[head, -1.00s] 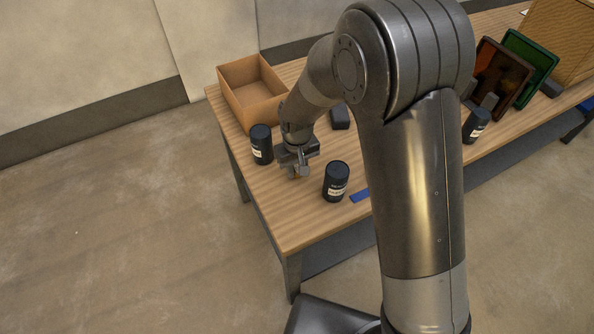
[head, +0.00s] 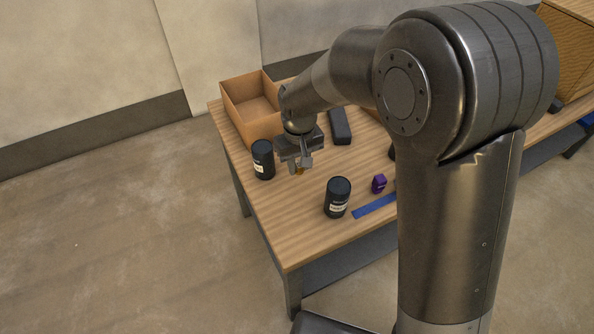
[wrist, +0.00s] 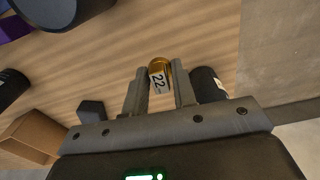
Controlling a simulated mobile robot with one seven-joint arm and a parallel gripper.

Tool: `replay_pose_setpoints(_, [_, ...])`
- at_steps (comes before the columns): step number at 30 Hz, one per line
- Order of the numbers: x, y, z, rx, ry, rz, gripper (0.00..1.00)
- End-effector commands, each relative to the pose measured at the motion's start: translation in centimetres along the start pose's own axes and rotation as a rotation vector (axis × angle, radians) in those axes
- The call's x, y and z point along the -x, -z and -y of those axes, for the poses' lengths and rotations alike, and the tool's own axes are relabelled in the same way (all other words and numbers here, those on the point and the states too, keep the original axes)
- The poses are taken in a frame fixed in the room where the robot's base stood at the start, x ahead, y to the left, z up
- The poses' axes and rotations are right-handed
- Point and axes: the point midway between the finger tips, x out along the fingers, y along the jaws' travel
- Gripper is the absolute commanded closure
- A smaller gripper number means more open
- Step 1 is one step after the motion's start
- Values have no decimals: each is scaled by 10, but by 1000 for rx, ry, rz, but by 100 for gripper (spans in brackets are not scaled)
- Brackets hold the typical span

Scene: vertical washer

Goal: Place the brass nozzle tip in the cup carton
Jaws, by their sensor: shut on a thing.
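My gripper (head: 299,168) is shut on the brass nozzle tip (wrist: 159,70) and points down over the left end of the wooden table. In the wrist view the nozzle tip is a small gold cylinder with a white "22" label, between my two fingers (wrist: 158,84). In the head view only a bit of brass shows under the fingers. The cup carton (head: 234,121) is an open brown cardboard box at the table's far left corner, behind my gripper. Its inside looks empty where it shows. A corner of it shows at lower left in the wrist view (wrist: 37,133).
A dark labelled canister (head: 263,160) stands just left of my gripper, in front of the carton. Another canister (head: 337,198) stands to the right and nearer. A black case (head: 340,126), a purple item (head: 379,184) and a blue bar (head: 374,206) lie further right.

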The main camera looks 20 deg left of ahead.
Motion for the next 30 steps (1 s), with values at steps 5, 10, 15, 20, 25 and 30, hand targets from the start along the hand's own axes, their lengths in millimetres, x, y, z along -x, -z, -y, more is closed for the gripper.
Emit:
replay_pose_setpoints(5, [30,1,0,0,0,-4,100])
replay_pose_setpoints(10, [72,1,0,-1,0,-6,100])
replay_pose_setpoints(15, [77,29,0,3,1,0,100])
replay_pose_setpoints(20, [82,63,-1,7,2,-1,100])
replay_pose_setpoints(25, [88,109,-1,12,2,-1,100])
replay_pose_setpoints(30, [91,155,0,17,3,-1,100])
